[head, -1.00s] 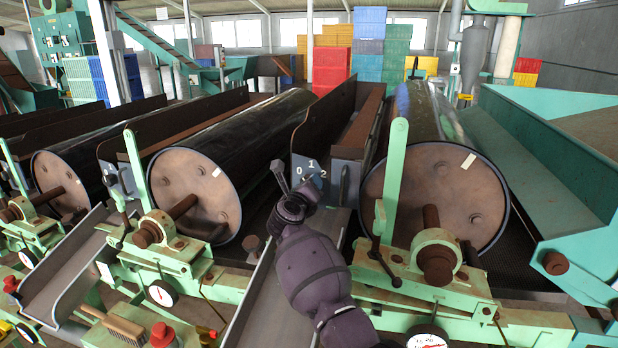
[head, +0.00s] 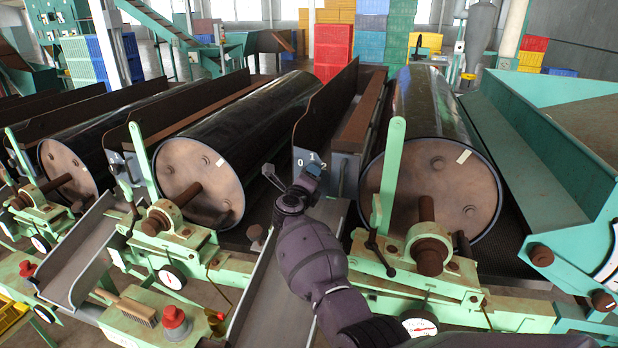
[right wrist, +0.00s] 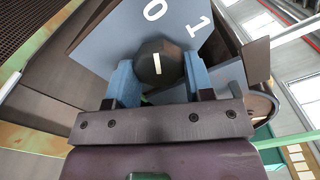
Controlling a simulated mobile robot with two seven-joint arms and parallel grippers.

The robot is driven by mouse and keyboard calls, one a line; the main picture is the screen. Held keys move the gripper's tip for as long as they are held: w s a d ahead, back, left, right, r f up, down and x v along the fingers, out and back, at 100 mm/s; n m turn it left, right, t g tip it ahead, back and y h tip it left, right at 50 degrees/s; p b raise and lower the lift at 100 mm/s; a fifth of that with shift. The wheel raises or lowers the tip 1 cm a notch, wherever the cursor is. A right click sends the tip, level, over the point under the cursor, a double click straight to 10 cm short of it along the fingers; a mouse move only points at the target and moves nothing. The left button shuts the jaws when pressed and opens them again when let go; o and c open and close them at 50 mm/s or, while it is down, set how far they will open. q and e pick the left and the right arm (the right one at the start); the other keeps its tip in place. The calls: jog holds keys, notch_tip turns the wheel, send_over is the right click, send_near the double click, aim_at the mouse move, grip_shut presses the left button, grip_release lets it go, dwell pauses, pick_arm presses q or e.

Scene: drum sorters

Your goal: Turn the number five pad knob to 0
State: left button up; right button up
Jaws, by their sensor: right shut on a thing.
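The pad is a grey-blue plate with white digits 0, 1 and 2 (head: 312,160), on the end of a trough left of the nearest right drum. It fills the top of the right wrist view, with 0 and 1 showing (right wrist: 120,35). The knob (right wrist: 157,62) is dark and faceted with a white line. In the right wrist view the line points up, roughly toward the 0. My right gripper (head: 308,178) is shut on the knob, one blue finger on each side (right wrist: 158,84). It hides the knob in the head view. My left gripper is not in view.
A dark drum (head: 430,190) stands right of the pad, another drum (head: 199,188) left of it. A green upright lever (head: 390,170) rises just right of my arm. A brush (head: 128,308) and a red knob (head: 174,320) sit at the lower left.

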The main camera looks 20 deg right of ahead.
jog(key=shift+f, duration=0.1)
jog(key=o, duration=0.9)
